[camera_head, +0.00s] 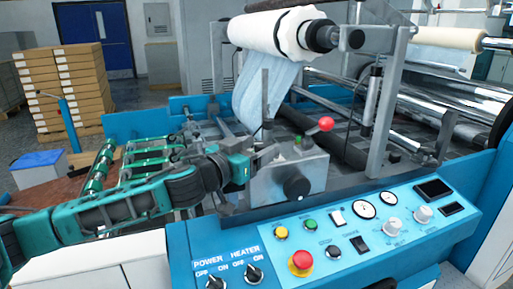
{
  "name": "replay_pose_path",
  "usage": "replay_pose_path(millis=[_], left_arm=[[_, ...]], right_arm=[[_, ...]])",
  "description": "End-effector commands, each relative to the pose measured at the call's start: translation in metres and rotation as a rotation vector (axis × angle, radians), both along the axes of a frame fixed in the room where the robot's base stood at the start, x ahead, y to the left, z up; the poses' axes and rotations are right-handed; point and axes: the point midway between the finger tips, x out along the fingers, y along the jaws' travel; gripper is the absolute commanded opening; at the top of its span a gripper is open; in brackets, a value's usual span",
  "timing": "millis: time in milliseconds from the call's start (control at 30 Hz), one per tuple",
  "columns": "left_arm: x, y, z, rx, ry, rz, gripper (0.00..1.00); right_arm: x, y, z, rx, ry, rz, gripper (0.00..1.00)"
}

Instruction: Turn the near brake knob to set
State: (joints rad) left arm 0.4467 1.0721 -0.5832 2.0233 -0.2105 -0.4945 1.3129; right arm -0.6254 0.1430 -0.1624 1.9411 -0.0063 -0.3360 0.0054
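A round black knob (296,187) sits on the front of a grey metal box behind the control panel. Another black knob (355,38) is at the near end of the upper white roll's shaft. No label shows which is the brake knob, and I cannot read either setting. My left gripper (252,181) reaches in from the left, beside the grey box and left of its knob. Its fingers look spread, one high and one low, with nothing between them. I cannot tell whether it touches the box. My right gripper is not in view.
The blue control panel (345,238) with switches, dials and a red stop button (300,262) lies in front of the box. A red-balled lever (326,124) rises from the box. The white roll (275,32) hangs above. Stacked cartons (62,85) stand far left.

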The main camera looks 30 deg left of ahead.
Motion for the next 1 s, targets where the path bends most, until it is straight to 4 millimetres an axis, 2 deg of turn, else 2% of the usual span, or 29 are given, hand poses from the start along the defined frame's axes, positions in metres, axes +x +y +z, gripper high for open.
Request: replay_pose_path(millis=[67, 533, 767, 1000], left_arm=[[-0.0001, 0.0, 0.0, 0.0, 0.0, 0.0, 0.59], [-0.0003, 0.0001, 0.0001, -0.001, 0.0, 0.0, 0.14], [0.0002, 0.001, -0.0007, 0.001, 0.003, -0.016, 0.14], [0.0013, 0.0036, -0.0019, 0.004, 0.006, -0.116, 0.14]], right_arm=[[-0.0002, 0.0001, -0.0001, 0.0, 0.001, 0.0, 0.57], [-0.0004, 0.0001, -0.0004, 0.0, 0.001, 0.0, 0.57], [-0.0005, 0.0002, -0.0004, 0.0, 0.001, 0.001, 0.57], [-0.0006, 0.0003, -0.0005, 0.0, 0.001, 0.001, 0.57]])
